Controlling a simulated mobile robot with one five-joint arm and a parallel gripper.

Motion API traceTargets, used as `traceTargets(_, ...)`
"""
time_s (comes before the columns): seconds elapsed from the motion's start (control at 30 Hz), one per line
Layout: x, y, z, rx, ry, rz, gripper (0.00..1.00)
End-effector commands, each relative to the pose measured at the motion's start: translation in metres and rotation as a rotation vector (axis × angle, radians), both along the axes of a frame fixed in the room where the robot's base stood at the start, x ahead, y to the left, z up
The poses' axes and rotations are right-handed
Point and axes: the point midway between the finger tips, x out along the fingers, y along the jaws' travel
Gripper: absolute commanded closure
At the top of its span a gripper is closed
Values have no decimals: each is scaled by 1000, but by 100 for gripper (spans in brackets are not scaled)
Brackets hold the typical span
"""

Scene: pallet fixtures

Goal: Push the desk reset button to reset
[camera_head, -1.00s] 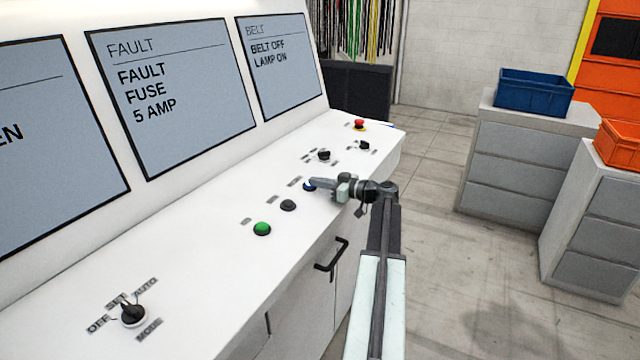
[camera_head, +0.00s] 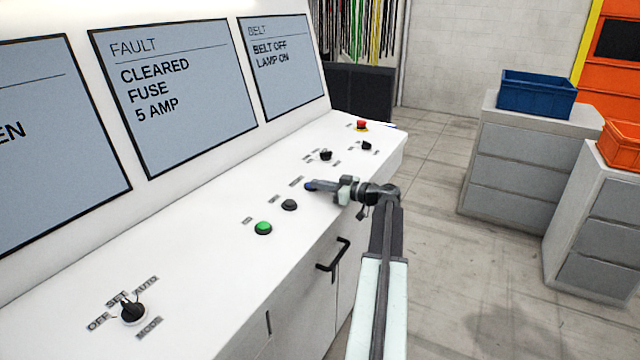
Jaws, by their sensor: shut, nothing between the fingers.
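The blue button (camera_head: 309,186) sits on the white sloped desk (camera_head: 200,225), in a row with a black button (camera_head: 289,205) and a green button (camera_head: 263,228). My gripper (camera_head: 316,186) is shut and empty. Its fingertips are at the blue button and cover part of it; I cannot tell how far the button is pressed. The middle screen (camera_head: 175,90) reads "FAULT CLEARED FUSE 5 AMP". The labels beside the buttons are too small to read.
A mode knob (camera_head: 133,312) stands at the desk's near left. Two black knobs (camera_head: 325,155) and a red button (camera_head: 361,125) are farther along. A desk door handle (camera_head: 333,255) juts out below my arm. Grey cabinets with a blue crate (camera_head: 537,93) and an orange crate (camera_head: 622,143) stand right.

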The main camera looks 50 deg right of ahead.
Motion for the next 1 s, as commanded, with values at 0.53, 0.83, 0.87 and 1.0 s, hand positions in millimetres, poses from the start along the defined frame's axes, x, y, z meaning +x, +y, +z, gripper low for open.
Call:
traceTargets(0.53, -85, -19, 47, 6, -19, -3, 100)
traceTargets(0.83, -101, -23, 48, 6, -20, -1, 100)
traceTargets(0.87, -101, -23, 48, 6, -20, 0, 100)
traceTargets(1.0, -101, -23, 48, 7, -20, 0, 100)
